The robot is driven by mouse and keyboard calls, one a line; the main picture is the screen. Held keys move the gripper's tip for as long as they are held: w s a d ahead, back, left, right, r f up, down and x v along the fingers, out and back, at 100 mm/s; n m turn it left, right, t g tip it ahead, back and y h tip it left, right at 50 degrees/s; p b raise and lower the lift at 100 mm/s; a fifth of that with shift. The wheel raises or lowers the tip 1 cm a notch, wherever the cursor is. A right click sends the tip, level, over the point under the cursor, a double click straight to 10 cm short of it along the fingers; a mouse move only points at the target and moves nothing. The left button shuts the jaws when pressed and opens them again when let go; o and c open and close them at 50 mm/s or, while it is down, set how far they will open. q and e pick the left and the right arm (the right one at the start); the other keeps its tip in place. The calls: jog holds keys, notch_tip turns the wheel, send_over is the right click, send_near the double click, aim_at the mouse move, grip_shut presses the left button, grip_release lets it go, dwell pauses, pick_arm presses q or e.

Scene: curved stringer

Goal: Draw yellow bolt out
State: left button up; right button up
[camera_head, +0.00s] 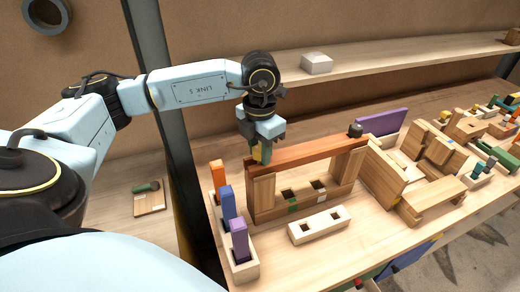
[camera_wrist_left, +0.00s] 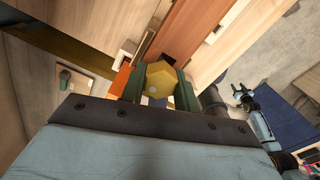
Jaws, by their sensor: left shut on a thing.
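The yellow bolt (camera_wrist_left: 159,76) shows a hexagonal yellow head in the left wrist view, between the two green fingers of my left gripper (camera_wrist_left: 156,88). In the head view the bolt (camera_head: 257,154) is a small yellow patch under my left gripper (camera_head: 262,148), at the left end of the reddish-brown beam (camera_head: 310,148). The gripper is shut on the bolt. The beam lies across the top of a wooden frame (camera_head: 264,195). I cannot tell how far the bolt sits in the wood. My right gripper is not in view.
A pale rack with orange, blue and purple pegs (camera_head: 239,240) stands left of the frame. A pale block with two holes (camera_head: 319,224) lies in front. A dark round knob (camera_head: 355,130) is at the beam's right end. Wooden parts crowd the right; a shelf (camera_head: 400,62) runs behind.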

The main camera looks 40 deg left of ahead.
pick_arm(q)
jog(key=shift+n, duration=0.3)
jog(key=shift+r+n, duration=0.1)
jog(key=shift+n, duration=1)
jog(key=shift+r, duration=0.15)
notch_tip(320, 180, up, 11)
jog(key=p, duration=0.7)
jog(key=shift+p, duration=0.35)
dwell(0.5)
